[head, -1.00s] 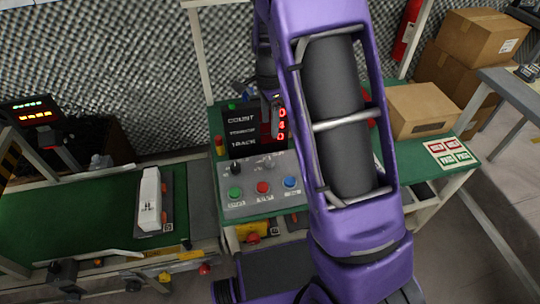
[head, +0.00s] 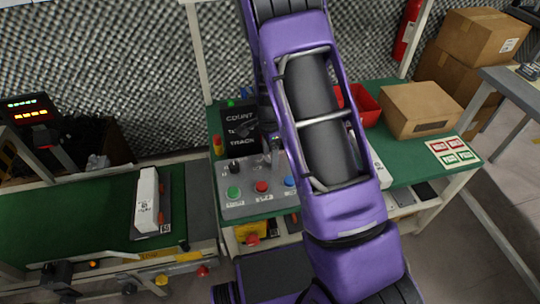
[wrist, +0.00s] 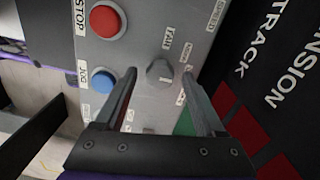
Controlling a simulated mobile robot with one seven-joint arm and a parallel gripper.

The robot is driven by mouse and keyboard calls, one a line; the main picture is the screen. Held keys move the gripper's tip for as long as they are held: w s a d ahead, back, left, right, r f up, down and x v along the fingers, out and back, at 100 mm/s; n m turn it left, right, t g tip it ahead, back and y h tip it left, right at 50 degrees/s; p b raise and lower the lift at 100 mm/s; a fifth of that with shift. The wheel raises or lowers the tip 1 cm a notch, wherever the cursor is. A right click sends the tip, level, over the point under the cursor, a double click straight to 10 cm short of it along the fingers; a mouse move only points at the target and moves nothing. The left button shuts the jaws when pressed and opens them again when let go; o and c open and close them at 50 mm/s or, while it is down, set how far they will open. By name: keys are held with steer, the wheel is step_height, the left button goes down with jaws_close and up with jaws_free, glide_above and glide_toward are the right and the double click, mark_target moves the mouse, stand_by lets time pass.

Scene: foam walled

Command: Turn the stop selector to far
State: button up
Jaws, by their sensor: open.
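The stop selector (wrist: 160,72) is a grey knob on the grey control panel (wrist: 140,48), with small labels beside it. One label looks like FAR, and I cannot surely read the knob's setting. My gripper (wrist: 160,82) is open, with one finger on each side of the knob in the wrist view. Whether the fingers touch it I cannot tell. In the head view my gripper (head: 272,152) is low over the back right of the panel (head: 262,209), and the selector is hard to make out there.
The panel also has a black knob (head: 234,166), a green button (head: 233,192), a red button (head: 261,187) and a blue button (head: 289,182). A black display board (head: 240,126) stands behind. A cardboard box (head: 420,108) and a red bin (head: 368,112) are to the right.

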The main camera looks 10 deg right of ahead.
jaws_close()
steer(key=shift+n, duration=0.3)
steer(key=n, duration=0.9)
steer(key=shift+b, duration=0.35)
steer(key=n, duration=0.4)
steer(key=shift+a, duration=0.1)
steer(key=shift+n, duration=2.1)
